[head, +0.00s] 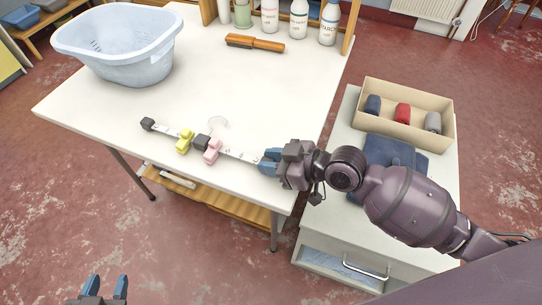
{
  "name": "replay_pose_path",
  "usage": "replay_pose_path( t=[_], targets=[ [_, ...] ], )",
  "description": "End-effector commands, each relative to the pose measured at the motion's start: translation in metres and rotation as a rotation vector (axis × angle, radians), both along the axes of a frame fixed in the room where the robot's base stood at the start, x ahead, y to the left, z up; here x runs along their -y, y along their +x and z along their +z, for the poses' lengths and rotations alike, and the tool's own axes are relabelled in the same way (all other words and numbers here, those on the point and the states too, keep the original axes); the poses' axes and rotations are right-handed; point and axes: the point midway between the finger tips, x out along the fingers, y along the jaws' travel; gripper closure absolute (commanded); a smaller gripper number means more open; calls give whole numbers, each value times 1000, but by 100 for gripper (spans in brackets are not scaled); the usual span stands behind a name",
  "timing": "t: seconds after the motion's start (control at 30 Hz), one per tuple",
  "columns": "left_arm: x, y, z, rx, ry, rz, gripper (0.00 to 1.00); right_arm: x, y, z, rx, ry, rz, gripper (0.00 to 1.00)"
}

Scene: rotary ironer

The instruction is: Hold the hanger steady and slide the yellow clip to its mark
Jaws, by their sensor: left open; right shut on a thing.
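The hanger is a pale bar (236,154) with small marks, lying slantwise on the white table, with a dark end block (148,124) at its left end and a faint pale hook (218,123) behind it. The yellow clip (184,141) sits on the bar towards its left end. A pink clip (211,152) sits further right, beside a dark block (202,142). My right gripper (268,162) is shut on the right end of the hanger, which its fingers hide. My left gripper (106,287) is open and empty at the bottom left, in front of and apart from the table.
A pale blue basket (120,52) stands at the table's back left. An orange-brown brush (255,43) and several bottles (299,18) are at the back. A cabinet at right holds folded blue cloth (392,158) and a box (446,96) of rolled cloths. The table's middle is clear.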

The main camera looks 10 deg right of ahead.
Motion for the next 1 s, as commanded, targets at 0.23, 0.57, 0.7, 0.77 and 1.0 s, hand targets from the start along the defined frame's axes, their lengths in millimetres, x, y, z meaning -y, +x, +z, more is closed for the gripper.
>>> replay_pose_path(
  t=[0.23, 0.57, 0.7, 0.77, 1.0],
  targets=[
    [0, 0, 0, 0, 0, 0, 57, 0, 0, -1, 1, 1, 0, 100],
    [0, 0, 0, 0, 0, 0, 57, 0, 0, -2, 1, 2, 0, 100],
    [0, 0, 0, 0, 0, 0, 57, 0, 0, -4, 1, 2, 0, 100],
    [0, 0, 0, 0, 0, 0, 57, 0, 0, -4, 1, 2, 0, 100],
    [0, 0, 0, 0, 0, 0, 57, 0, 0, -5, 1, 1, 0, 58]
  ],
)
